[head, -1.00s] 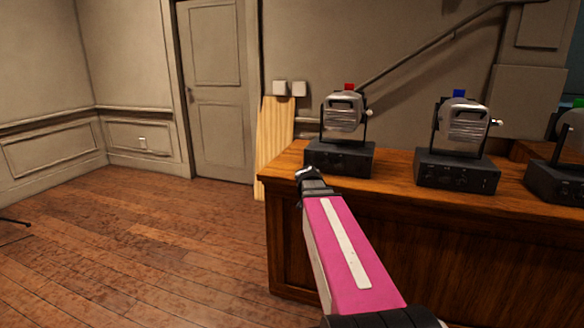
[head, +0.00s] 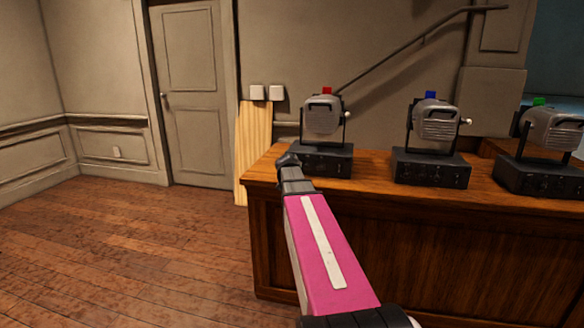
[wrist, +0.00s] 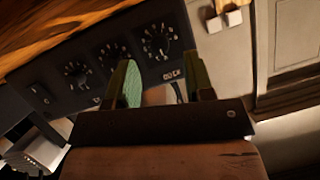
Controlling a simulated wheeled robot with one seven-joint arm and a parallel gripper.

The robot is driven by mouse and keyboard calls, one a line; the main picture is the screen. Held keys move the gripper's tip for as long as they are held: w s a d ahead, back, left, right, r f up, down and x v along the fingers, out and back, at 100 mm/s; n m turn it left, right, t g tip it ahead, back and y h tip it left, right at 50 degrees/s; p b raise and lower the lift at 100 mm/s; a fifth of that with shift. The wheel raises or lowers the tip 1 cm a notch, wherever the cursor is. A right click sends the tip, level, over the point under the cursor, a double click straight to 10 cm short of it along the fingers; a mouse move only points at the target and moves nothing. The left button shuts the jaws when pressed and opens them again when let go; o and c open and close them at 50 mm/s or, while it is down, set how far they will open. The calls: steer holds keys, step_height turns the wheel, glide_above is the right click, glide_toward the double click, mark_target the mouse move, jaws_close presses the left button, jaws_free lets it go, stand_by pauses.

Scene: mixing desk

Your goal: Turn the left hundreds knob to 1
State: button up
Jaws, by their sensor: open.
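The left device (head: 322,162) is a black box with a grey lamp head and a red block on top, at the left end of the wooden desk. Its front panel fills the upper left of the wrist view, seemingly upside down, with several round dials. One dial (wrist: 160,42) lies nearest my fingers, others (wrist: 110,58) further left. Their markings are too small to read, so I cannot tell which is hundreds. My gripper (head: 287,160) is at the box's left front corner. In the wrist view its greenish fingers (wrist: 163,85) are apart with no knob between them.
A middle device (head: 432,168) with a blue block and a right device (head: 540,176) with a green block stand along the desk (head: 400,245). A pale wooden board (head: 253,150) leans on the wall beyond the desk's left end. The floor (head: 130,240) at left is open.

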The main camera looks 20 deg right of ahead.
steer(key=shift+x, duration=1.6)
jaws_close()
steer(key=shift+s, duration=0.1)
steer(key=shift+s+d+f+m+t+y, duration=0.1)
steer(key=shift+m+t+y, duration=0.4)
steer(key=shift+m, duration=0.5)
steer(key=shift+d+m+t+y, duration=0.1)
steer(key=shift+m+t+y, duration=0.35)
steer(key=shift+m, duration=0.55)
